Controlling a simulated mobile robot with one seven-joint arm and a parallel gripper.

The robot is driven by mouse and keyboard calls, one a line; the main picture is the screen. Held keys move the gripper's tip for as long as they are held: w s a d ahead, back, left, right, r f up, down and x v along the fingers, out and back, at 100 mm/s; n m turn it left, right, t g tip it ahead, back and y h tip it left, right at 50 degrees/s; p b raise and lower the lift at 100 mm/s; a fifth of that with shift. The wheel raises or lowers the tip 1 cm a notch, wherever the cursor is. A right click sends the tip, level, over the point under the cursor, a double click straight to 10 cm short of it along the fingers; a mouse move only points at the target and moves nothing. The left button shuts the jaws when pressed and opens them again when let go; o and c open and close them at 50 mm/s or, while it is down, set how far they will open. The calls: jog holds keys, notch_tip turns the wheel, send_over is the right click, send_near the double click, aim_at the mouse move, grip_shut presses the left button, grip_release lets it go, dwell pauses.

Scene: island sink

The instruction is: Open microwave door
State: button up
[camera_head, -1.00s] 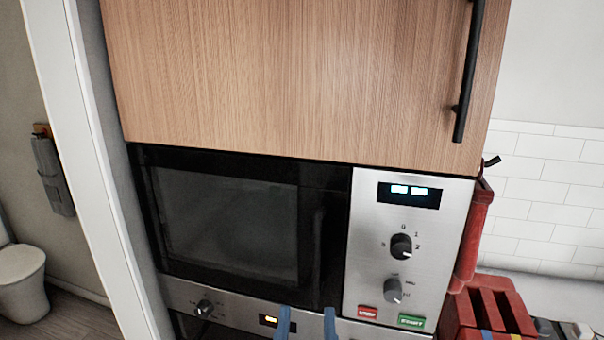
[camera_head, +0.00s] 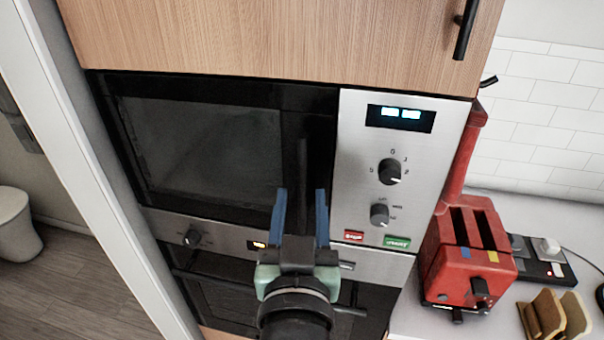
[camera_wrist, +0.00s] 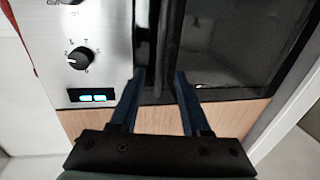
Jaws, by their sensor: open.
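The microwave door (camera_head: 200,150) is black with a dark glass window and looks shut. Its black vertical handle (camera_head: 303,165) is at the door's right side, beside the silver control panel (camera_head: 360,150). My gripper (camera_head: 302,205) is open, with its two blue fingers upright, one on each side of the handle's line in the head view. In the wrist view the picture is upside down; the fingers (camera_wrist: 160,85) are spread in front of the door's handle side. I cannot tell whether they touch the handle.
A wooden cabinet (camera_head: 250,40) with a black bar handle (camera_head: 466,25) is above. An oven (camera_head: 230,295) is below. A red toaster (camera_head: 465,260) stands on the counter at right. A white wall edge (camera_head: 80,160) borders the left.

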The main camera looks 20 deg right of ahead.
aim_at(302, 177)
jog(key=p+x, duration=0.2)
jog(key=x, duration=0.5)
jog(key=shift+c, duration=0.2)
grip_shut()
dwell(1.2)
